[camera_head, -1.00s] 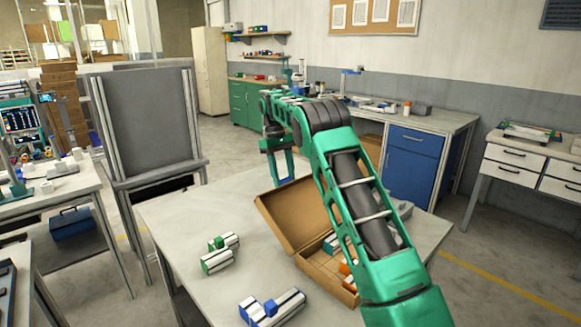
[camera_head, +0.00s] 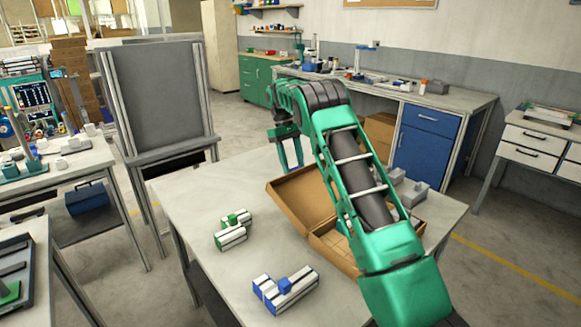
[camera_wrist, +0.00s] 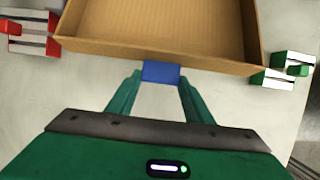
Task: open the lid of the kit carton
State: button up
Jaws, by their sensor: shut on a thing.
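The brown kit carton (camera_head: 328,244) stands on the pale table, partly hidden behind my arm. Its lid (camera_head: 300,200) is swung up and leans back to the left, away from the carton's body. My gripper (camera_head: 291,154) is at the lid's upper far edge in the head view. In the wrist view, my gripper (camera_wrist: 159,78) is shut on a small blue tab (camera_wrist: 160,72) on the lid's edge. The cardboard lid (camera_wrist: 155,48) fills the upper middle of that view. Much of the carton's inside is hidden by my arm.
A green-and-white part (camera_head: 232,230) and a blue-and-white part (camera_head: 285,289) lie on the table (camera_head: 190,195) left of and in front of the carton. Grey parts (camera_head: 409,187) lie to its right. A grey board (camera_head: 158,95) stands beyond the table's left side.

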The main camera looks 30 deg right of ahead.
jog(key=o, duration=1.4)
jog(key=shift+w+a, duration=0.2)
jog(key=shift+a, duration=0.2)
jog(key=shift+o, duration=0.6)
jog(key=shift+s+d, duration=0.15)
jog(key=shift+d, duration=0.1)
jog(key=v, duration=0.7)
jog(key=shift+w+r, duration=0.15)
jog(key=shift+w, duration=0.15)
